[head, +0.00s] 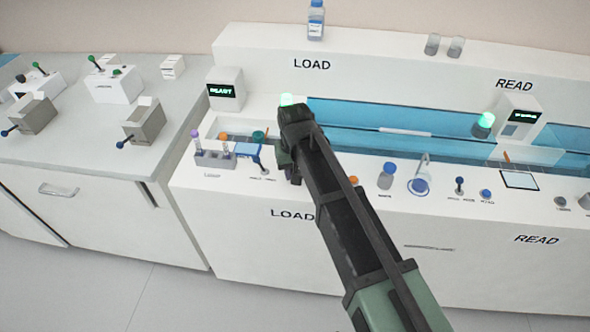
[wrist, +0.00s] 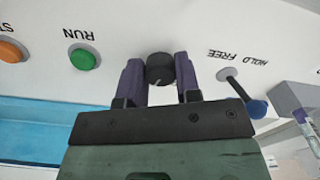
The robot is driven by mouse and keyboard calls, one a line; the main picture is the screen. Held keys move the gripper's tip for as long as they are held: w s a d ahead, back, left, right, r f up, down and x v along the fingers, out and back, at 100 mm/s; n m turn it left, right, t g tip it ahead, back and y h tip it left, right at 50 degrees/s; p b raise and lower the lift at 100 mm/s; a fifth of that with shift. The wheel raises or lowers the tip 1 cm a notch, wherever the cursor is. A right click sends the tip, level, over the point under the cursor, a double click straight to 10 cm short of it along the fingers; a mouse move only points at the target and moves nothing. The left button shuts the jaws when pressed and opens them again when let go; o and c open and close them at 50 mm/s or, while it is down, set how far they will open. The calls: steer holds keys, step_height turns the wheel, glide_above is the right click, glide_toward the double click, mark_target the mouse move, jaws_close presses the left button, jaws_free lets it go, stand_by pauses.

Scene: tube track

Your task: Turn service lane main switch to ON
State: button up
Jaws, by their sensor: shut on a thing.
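In the wrist view, my gripper (wrist: 160,78) has its two purple fingers shut on the sides of a black rotary switch knob (wrist: 160,68). A light pointer mark shows on the knob's face, near its lower edge in that view. No label for this knob can be read, so which position it points to cannot be told. In the head view, my gripper (head: 293,175) is at the LOAD station's front panel, and my arm hides the knob.
Beside the knob are a green RUN button (wrist: 83,60), an orange button (wrist: 10,51) and a blue-tipped HOLD/FREE lever (wrist: 250,101). A tube rack (head: 215,159) stands left of my gripper. The READ station (head: 516,116) is at the right. Grey lever boxes (head: 142,121) stand on the left bench.

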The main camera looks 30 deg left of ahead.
steer(key=shift+m, duration=0.5)
steer(key=o, duration=0.9)
steer(key=shift+o, duration=0.2)
step_height(320, 180, up, 11)
steer(key=p, duration=1.1)
steer(key=shift+f, duration=0.15)
